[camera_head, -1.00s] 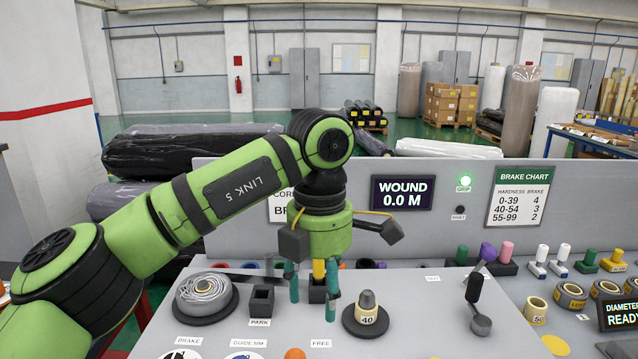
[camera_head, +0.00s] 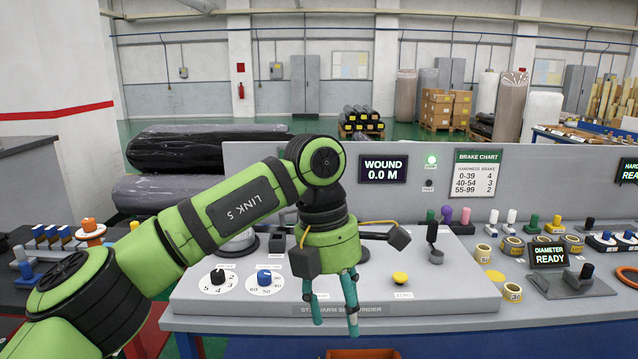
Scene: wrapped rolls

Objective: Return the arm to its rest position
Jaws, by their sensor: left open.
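My left arm reaches in from the left, green and black with "LINK 5" on it. My left gripper (camera_head: 335,315) points down with its two teal fingers apart and nothing between them. It hangs in front of the front part of the grey winder console (camera_head: 440,298), so the console's middle is partly hidden behind it. My right gripper does not show.
On the console are a black knob (camera_head: 217,277), a blue knob (camera_head: 264,277), a yellow button (camera_head: 400,278) and a lever (camera_head: 433,240). The display (camera_head: 382,169) reads "WOUND 0.0 M". An orange tray (camera_head: 362,354) shows below.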

